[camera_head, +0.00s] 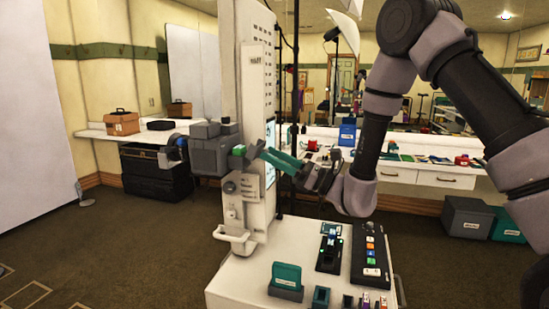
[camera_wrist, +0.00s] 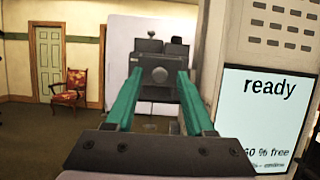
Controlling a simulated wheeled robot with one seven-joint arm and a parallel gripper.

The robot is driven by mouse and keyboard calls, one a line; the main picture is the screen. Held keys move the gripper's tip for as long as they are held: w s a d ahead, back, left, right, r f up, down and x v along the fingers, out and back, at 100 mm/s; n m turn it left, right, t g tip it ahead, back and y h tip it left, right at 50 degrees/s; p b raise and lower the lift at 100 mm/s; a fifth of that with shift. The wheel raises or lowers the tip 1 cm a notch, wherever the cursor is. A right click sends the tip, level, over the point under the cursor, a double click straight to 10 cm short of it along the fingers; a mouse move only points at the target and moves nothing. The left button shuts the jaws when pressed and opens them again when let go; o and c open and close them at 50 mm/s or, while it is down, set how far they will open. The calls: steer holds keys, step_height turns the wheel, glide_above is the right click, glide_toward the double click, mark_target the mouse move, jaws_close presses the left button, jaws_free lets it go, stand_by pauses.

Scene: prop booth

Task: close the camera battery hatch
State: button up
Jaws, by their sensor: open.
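The grey camera (camera_head: 208,150) sits at the left of the white column, its lens facing left. A small green block (camera_head: 238,150) shows on its rear end. In the wrist view, the camera's grey rear face (camera_wrist: 158,92) has a round dark knob and lies ahead of my fingertips. I cannot tell the hatch apart from this rear face, nor how far it stands open. My gripper (camera_head: 262,147) has teal fingers, apart and empty, pointing left at the camera's rear. In the wrist view my gripper (camera_wrist: 160,72) frames the knob; contact is not clear.
The white column (camera_head: 254,80) stands close beside my fingers, with a screen (camera_wrist: 262,115) reading "ready". Below is a white cart top (camera_head: 235,282) with a teal holder (camera_head: 286,278), a dark button panel (camera_head: 370,252) and small items. A counter runs along the back wall.

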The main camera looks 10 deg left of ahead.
steer(key=shift+c, duration=0.3)
jaws_close()
